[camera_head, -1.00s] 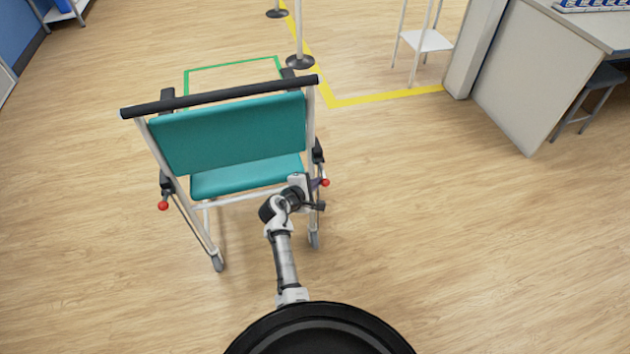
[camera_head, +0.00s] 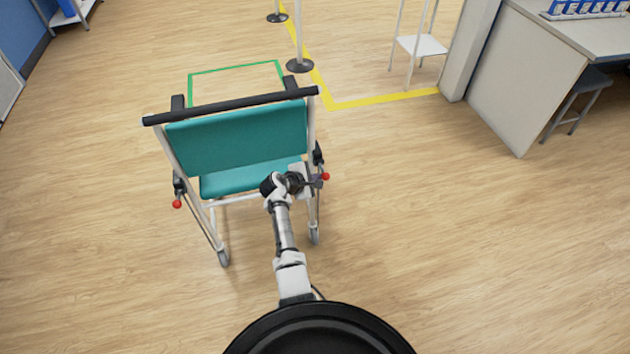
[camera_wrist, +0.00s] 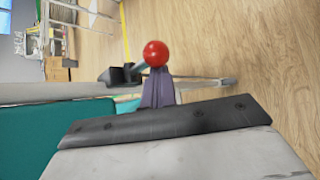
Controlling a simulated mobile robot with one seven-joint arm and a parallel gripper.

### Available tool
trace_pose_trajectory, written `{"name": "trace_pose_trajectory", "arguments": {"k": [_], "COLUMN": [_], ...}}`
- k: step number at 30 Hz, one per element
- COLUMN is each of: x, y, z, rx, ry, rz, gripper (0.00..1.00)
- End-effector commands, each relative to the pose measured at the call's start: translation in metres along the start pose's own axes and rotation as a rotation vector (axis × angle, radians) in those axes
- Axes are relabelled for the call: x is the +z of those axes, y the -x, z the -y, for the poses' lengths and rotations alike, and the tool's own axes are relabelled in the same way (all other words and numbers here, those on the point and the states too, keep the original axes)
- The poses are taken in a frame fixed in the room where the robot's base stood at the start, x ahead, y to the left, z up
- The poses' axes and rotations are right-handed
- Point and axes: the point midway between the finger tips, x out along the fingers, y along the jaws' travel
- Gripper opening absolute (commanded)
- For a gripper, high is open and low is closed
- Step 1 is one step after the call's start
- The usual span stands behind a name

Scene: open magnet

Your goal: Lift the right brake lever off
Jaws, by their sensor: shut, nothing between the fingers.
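A wheelchair with a teal back (camera_head: 238,138) and teal seat stands ahead of me, its dark push bar (camera_head: 235,105) nearest. The right brake lever shows its red ball knob (camera_head: 326,176) at the chair's right side; the knob also shows large in the wrist view (camera_wrist: 156,53). My gripper (camera_head: 318,182) is at the right side of the chair, just beside this knob. In the wrist view the purple-grey fingers (camera_wrist: 158,92) are shut and empty, and their tips appear just below the knob. I cannot tell whether they touch the lever.
The left brake lever's red knob (camera_head: 177,204) is at the chair's other side. A green floor outline (camera_head: 235,68) lies beyond the chair. Posts on round bases (camera_head: 300,65) and a white stand (camera_head: 422,45) are farther off. Floor right of the chair is clear.

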Motion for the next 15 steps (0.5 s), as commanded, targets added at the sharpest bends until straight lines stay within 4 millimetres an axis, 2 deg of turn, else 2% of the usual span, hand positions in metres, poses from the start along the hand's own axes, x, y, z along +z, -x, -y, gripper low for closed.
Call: {"name": "trace_pose_trajectory", "arguments": {"k": [15], "x": [0.005], "y": [0.0059], "z": [-0.0104], "rx": [0.003], "ry": [-0.002], "rz": [-0.001], "gripper": [0.0]}}
